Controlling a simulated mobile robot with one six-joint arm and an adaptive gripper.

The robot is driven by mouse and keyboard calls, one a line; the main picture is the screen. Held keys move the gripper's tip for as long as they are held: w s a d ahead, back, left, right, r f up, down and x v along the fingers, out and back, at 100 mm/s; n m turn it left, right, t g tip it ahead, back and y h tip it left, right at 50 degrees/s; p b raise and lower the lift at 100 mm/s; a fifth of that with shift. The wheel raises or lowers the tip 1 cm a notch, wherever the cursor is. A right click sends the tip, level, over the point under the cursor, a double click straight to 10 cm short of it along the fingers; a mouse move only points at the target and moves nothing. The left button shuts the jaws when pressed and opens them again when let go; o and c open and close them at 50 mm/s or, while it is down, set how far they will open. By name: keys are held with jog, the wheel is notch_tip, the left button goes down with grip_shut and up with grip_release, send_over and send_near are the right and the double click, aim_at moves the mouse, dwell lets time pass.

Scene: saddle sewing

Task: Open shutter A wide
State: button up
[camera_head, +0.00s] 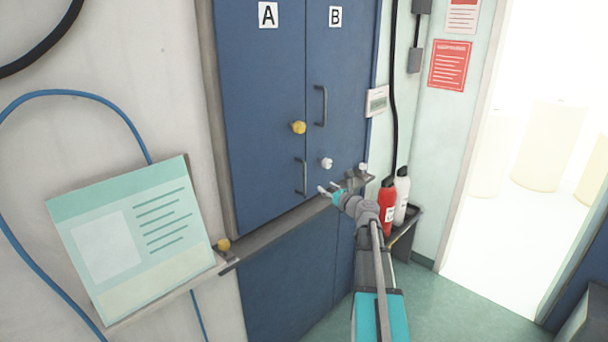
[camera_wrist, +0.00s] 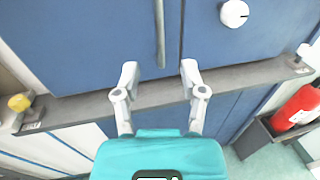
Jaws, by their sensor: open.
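Shutter A (camera_head: 262,100) is the left blue door under the "A" label, and it looks shut, flush with shutter B (camera_head: 345,70). Its grey bar handle (camera_head: 302,177) is low near the seam, with a yellow knob (camera_head: 298,127) above it. The handle also shows in the wrist view (camera_wrist: 160,32), ahead of and between my fingers. My gripper (camera_head: 328,190) is open and empty near the ledge, just right of and below the handle in the head view. Its spread fingers also show in the wrist view (camera_wrist: 159,68), apart from the handle.
A grey ledge (camera_wrist: 85,107) runs below the doors, with a yellow knob (camera_head: 223,244) at its left and a white one (camera_head: 363,168) at its right. Shutter B has a handle (camera_head: 320,105) and white knob (camera_head: 327,163). Red (camera_head: 387,205) and white (camera_head: 402,190) bottles stand right.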

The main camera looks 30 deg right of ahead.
aim_at(305, 174)
jog(key=shift+w, duration=0.2)
jog(key=w, duration=0.4)
jog(key=w+a, duration=0.1)
jog(key=w, duration=0.8)
jog(key=shift+w+a, duration=0.2)
jog(key=shift+a, duration=0.1)
grip_shut()
